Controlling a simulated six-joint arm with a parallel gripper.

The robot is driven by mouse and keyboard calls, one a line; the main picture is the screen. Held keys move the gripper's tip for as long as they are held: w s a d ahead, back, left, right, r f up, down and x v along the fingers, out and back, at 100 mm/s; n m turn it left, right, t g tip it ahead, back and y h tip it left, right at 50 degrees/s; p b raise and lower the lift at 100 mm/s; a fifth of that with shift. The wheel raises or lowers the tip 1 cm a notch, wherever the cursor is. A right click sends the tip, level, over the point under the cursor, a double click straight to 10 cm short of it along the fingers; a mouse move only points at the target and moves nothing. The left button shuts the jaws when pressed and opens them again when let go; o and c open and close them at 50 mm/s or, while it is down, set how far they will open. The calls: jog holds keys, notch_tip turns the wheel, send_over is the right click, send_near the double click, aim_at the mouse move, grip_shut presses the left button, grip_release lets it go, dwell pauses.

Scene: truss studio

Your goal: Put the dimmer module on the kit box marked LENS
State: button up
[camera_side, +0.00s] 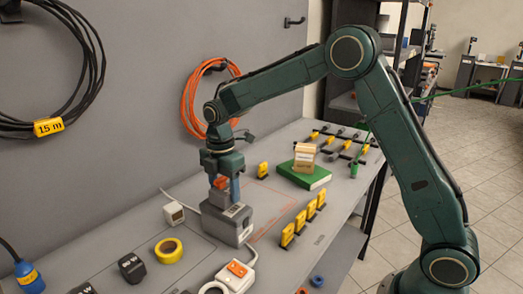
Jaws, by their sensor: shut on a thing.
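My gripper (222,182) points straight down over the left part of the bench. It is shut on a small grey block with an orange part, which I take to be the dimmer module (218,198); the fingers hide some of it. Right below is a larger grey box (229,228) with a label on its top. The label is too small to read, so I cannot confirm that it says LENS. The module is over the top of this box; I cannot tell whether it touches or hangs just above.
A white block with an orange top (236,274), a yellow tape roll (169,250), a white cube (173,212) and dark weights (131,267) stand nearby. Yellow clips (300,222) line the right. A green book (304,176) carries wooden blocks (305,155). An outlined area (275,215) is bare.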

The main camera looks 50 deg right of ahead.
aim_at(223, 181)
jog(key=shift+f, duration=0.45)
jog(key=shift+f, duration=0.1)
jog(key=o, duration=1.2)
notch_tip(223, 181, up, 11)
jog(key=shift+r, duration=0.6)
